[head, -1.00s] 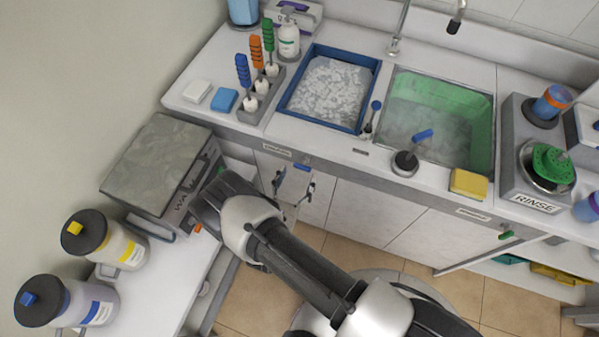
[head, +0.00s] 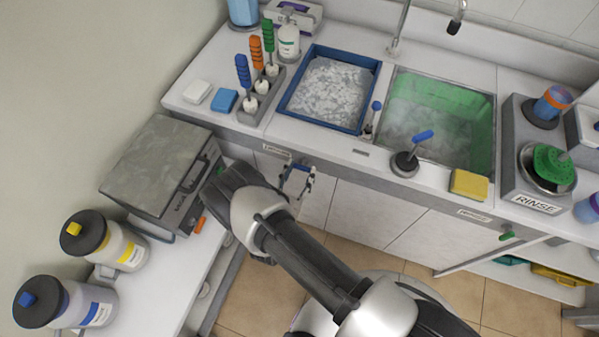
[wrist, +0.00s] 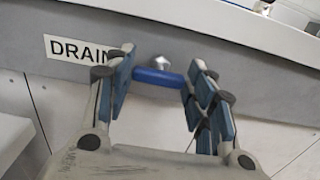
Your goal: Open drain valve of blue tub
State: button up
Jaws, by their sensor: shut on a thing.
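The blue tub (head: 318,124), full of pale, bubbly liquid, sits on the counter left of the green basin. Its drain valve has a small blue handle (wrist: 158,78) with a silver stem, on the grey counter front beside the DRAIN label (wrist: 78,50). The handle lies crosswise in the wrist view, its ends between my fingers. My gripper (wrist: 160,72) is shut on the handle, one finger at each end. In the head view my gripper (head: 297,181) is at the counter front below the tub, and the fingers partly hide the handle.
The green basin (head: 482,130) has a second label and a green valve handle (head: 506,236) on its front. A grey box (head: 150,165) and two jars (head: 105,240) stand left of my arm. White cabinet doors are below the counter.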

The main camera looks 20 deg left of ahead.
jog(key=c, duration=0.3)
jog(key=shift+n+b, duration=0.3)
jog(key=n+b, duration=0.1)
jog(key=n, duration=0.2)
jog(key=shift+a+f+b, duration=0.1)
jog(key=shift+b, duration=0.3)
jog(key=n+b, duration=0.2)
jog(key=n, duration=0.2)
jog(key=shift+a, duration=0.1)
jog(key=n+b, duration=0.1)
jog(key=n, duration=0.5)
jog(key=shift+f+b, duration=0.15)
jog(key=shift+b, duration=0.25)
jog(key=n, duration=0.4)
jog(key=shift+a+b, duration=0.1)
jog(key=shift+b, duration=0.3)
jog(key=shift+n, duration=0.3)
